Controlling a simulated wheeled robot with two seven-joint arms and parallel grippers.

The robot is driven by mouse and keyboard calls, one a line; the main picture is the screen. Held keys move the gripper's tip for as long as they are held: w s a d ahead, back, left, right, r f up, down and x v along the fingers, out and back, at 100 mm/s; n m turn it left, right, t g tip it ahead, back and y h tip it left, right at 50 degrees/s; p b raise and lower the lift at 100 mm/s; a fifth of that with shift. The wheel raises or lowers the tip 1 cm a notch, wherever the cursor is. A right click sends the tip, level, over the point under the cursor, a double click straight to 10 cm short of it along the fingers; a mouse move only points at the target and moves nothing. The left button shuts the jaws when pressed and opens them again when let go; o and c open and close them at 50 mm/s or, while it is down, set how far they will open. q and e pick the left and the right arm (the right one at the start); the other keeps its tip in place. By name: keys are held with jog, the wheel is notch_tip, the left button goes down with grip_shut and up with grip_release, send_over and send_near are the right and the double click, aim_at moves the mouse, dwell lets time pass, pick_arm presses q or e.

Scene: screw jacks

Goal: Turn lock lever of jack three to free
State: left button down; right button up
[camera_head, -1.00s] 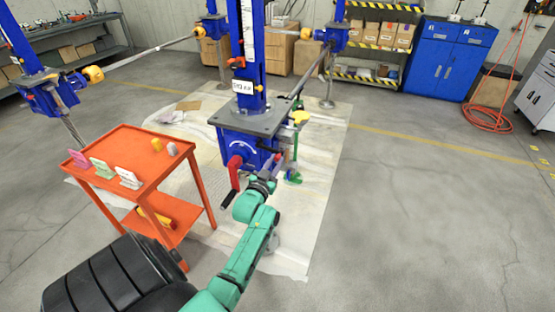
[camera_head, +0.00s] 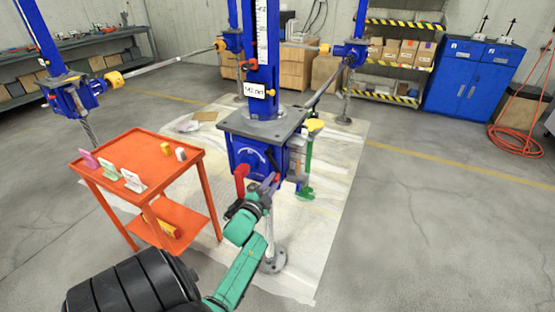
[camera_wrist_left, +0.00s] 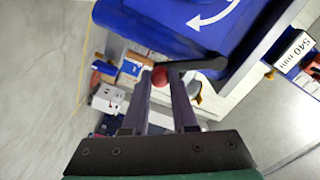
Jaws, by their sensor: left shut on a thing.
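The jack nearest me is a blue gearbox (camera_head: 250,154) under a grey plate, with a tall blue column and a white label (camera_head: 254,90) too small to read surely. A red crank (camera_head: 240,176) hangs on its front left. In the left wrist view a dark lever (camera_wrist_left: 205,64) with a red ball knob (camera_wrist_left: 160,77) sticks out below the blue housing (camera_wrist_left: 175,25) and its white curved arrow. My left gripper (camera_head: 272,181) is at the jack's lower front. Its fingers (camera_wrist_left: 161,85) are shut on the red knob. The right gripper is not in view.
An orange cart (camera_head: 150,185) with small tags and blocks stands left of the jack. A white sheet (camera_head: 335,180) lies under the jack. A yellow-topped green part (camera_head: 310,160) is right of the gearbox. Other blue jacks (camera_head: 70,98) stand behind, joined by shafts.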

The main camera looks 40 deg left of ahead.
pick_arm(q)
jog(key=shift+s+a+f+m+b, duration=0.25)
jog(key=shift+a+m+b, duration=0.45)
jog(key=shift+m, duration=0.35)
jog(key=shift+s+a+f+m+b, duration=0.25)
jog(key=shift+a+m+b, duration=0.45)
jog(key=shift+m, duration=0.3)
jog(key=shift+s+a+f+m+b, duration=0.15)
jog(key=shift+s+a+m+b, duration=0.1)
jog(key=shift+a+m+b, duration=0.65)
jog(key=shift+d+m, duration=0.2)
jog(key=shift+m, duration=0.05)
jog(key=c, duration=0.7)
grip_release()
jog(key=shift+s, duration=0.1)
jog(key=b+v, duration=0.1)
jog(key=v, duration=1.3)
jog(key=shift+s, duration=0.2)
jog(key=shift+d, duration=0.1)
